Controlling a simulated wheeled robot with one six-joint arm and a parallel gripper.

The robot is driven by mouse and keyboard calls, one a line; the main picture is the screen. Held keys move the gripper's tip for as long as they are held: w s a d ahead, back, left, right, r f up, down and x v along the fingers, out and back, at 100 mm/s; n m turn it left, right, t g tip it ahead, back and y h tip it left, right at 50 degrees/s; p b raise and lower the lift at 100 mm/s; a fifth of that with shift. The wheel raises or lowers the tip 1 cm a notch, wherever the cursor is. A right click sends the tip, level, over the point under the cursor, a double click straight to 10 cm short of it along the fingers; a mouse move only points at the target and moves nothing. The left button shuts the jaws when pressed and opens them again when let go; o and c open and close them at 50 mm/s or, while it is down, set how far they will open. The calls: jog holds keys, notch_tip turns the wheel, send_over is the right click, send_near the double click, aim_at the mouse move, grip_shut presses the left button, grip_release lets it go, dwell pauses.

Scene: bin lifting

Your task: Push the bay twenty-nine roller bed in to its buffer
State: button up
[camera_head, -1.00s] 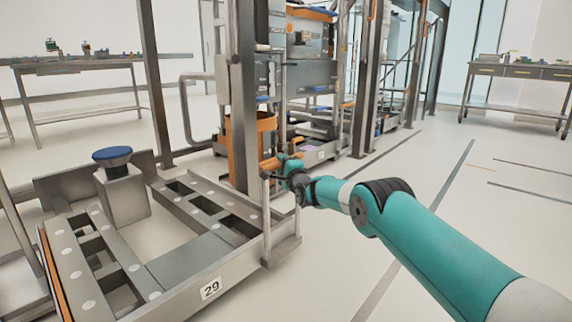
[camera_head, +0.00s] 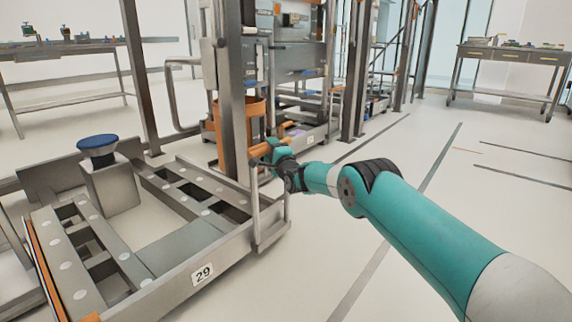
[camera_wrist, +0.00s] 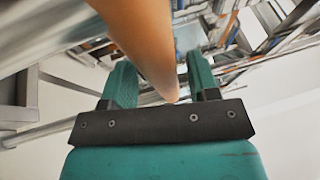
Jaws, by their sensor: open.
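The roller bed (camera_head: 225,243) is a grey metal frame with paired rails and pale round rollers, and a plate on its front reads 29. The buffer (camera_head: 98,146) is a blue round pad on a grey block, behind the bed and apart from its front rail. An orange handle (camera_head: 260,150) stands at the bed's right front corner on an upright post. My gripper (camera_head: 276,152) is at this handle. In the wrist view an orange bar (camera_wrist: 140,35) runs between the open fingers of my gripper (camera_wrist: 160,85). Contact cannot be told.
Grey posts (camera_head: 233,100) and racks stand just behind the handle. An orange bin (camera_head: 250,115) is among them. Benches stand at the back left (camera_head: 70,45) and back right (camera_head: 510,60). The pale floor (camera_head: 400,160) at right is open, with dark lines.

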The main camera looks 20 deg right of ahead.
jog(key=p+v, duration=0.5)
jog(key=v, duration=1.1)
jog(key=shift+s+d, duration=0.15)
jog(key=shift+s, duration=0.2)
jog(key=shift+f, duration=0.1)
